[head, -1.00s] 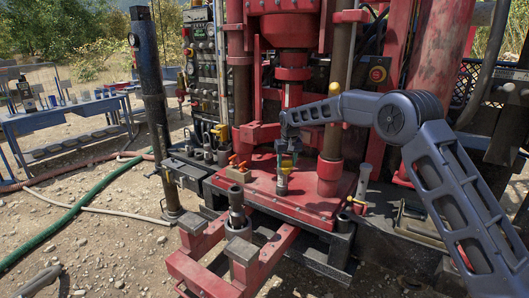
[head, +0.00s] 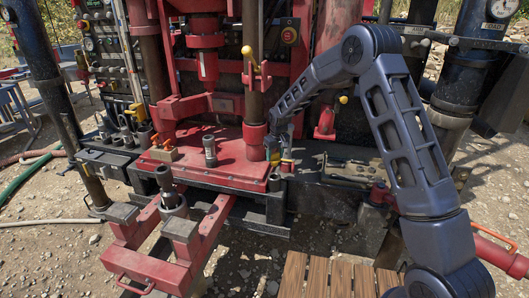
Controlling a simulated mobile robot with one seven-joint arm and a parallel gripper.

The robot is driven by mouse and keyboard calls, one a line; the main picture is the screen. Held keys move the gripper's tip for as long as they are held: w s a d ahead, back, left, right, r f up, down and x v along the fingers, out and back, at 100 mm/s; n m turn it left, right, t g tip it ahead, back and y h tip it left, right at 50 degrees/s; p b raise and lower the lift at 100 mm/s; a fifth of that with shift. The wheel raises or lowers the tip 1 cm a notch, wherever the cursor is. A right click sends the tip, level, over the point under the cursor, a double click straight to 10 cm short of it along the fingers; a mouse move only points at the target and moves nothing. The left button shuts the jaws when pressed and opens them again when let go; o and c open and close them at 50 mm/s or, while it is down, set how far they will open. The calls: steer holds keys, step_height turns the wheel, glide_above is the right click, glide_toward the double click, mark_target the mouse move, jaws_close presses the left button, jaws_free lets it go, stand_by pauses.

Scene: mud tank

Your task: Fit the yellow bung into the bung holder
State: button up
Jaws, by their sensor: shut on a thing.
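My gripper (head: 274,151) is small and far off in the head view, pointing down by the right edge of the red base plate (head: 232,170). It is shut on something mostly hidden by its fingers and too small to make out. A small yellow patch (head: 287,164) shows just beside and below the fingers. It may be the yellow bung, but I cannot tell whether it is in the grip. A short grey cylinder (head: 210,151) stands upright on the red plate, left of my gripper. I cannot tell which fitting is the bung holder.
A brown-and-red column (head: 253,90) rises just left of and behind my gripper. Red beams (head: 150,252) jut forward at the lower left. Black pipes (head: 467,75) stand at the right. A wooden slatted surface (head: 335,275) lies at the bottom.

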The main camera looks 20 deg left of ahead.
steer(key=shift+f, duration=4.75)
steer(key=o, duration=1)
steer(key=shift+o, duration=0.2)
steer(key=r, duration=0.3)
steer(key=d+r, duration=0.1)
steer(key=r, duration=0.3)
steer(key=s+r, duration=0.1)
steer(key=r, duration=0.2)
steer(key=shift+d+r, duration=0.15)
steer(key=shift+r, duration=0.15)
